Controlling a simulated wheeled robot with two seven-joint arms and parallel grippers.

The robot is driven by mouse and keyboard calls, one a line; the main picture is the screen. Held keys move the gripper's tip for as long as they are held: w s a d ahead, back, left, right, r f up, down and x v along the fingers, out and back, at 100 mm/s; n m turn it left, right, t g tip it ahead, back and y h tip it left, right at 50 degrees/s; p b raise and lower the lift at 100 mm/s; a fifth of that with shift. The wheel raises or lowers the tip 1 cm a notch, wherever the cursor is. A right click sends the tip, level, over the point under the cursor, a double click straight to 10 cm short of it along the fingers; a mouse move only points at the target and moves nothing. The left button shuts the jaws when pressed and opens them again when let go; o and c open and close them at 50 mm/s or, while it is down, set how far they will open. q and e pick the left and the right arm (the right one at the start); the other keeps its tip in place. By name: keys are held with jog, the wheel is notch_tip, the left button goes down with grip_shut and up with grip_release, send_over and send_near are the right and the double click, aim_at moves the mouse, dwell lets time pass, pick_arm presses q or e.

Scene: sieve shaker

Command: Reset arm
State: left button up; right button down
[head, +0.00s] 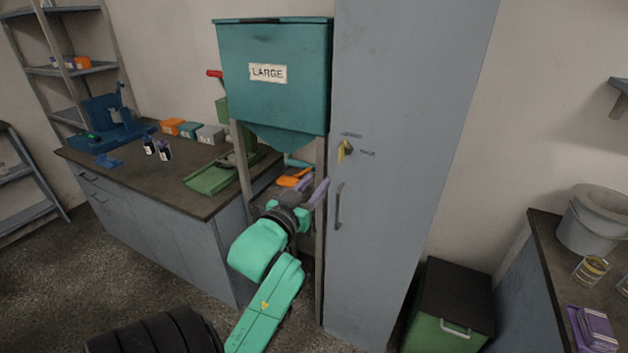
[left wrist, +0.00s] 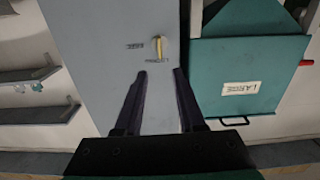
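My left arm reaches up in the middle of the head view, and its gripper (head: 312,187) is in front of the frame below the teal hopper (head: 275,100) labelled LARGE. In the left wrist view my left gripper (left wrist: 160,74) has its two dark purple fingers apart with nothing between them. Beyond them is the grey cabinet (left wrist: 100,40), appearing upside down, with a yellow key (left wrist: 158,46) at its lock. The hopper (left wrist: 245,75) is to the right there. My right gripper is not in view.
The tall grey cabinet (head: 410,150) stands right of the hopper. A workbench (head: 130,178) on the left holds a blue device (head: 100,125), small boxes, dark bottles and a green tray (head: 210,180). A green bin (head: 447,310) and a bench with a grey bucket (head: 592,222) are at right.

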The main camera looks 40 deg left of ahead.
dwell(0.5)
pick_arm(q)
jog(key=w+d+f+m+g+h, duration=0.1)
jog(key=w+f+g, duration=0.1)
jog(key=f, duration=0.7)
jog(key=w+d+f+g+h, duration=0.1)
jog(key=w+f, duration=0.1)
jog(key=f, duration=0.7)
jog(key=s+d+f+m+g+h, duration=0.1)
jog(key=s+d+f+g, duration=0.1)
jog(key=f, duration=0.9)
jog(key=s+d+f+m+g+h, duration=0.1)
jog(key=s+d+f+g, duration=0.2)
jog(key=f, duration=0.9)
jog(key=s+d+f+m+g+h, duration=0.1)
jog(key=s+d+f+g, duration=0.15)
jog(key=s+f, duration=0.55)
jog(key=s+d+f+m+g+h, duration=0.1)
jog(key=s+d+f+g, duration=0.15)
jog(key=s+f, duration=0.55)
jog(key=s+f+g, duration=0.1)
jog(key=s+f, duration=0.2)
jog(key=s, duration=0.4)
jog(key=s+d+f+m+g, duration=0.1)
jog(key=s+f+g, duration=0.1)
jog(key=s+f, duration=0.2)
jog(key=s, duration=0.3)
jog(key=shift+s+f+m, duration=0.3)
jog(key=shift+s, duration=0.1)
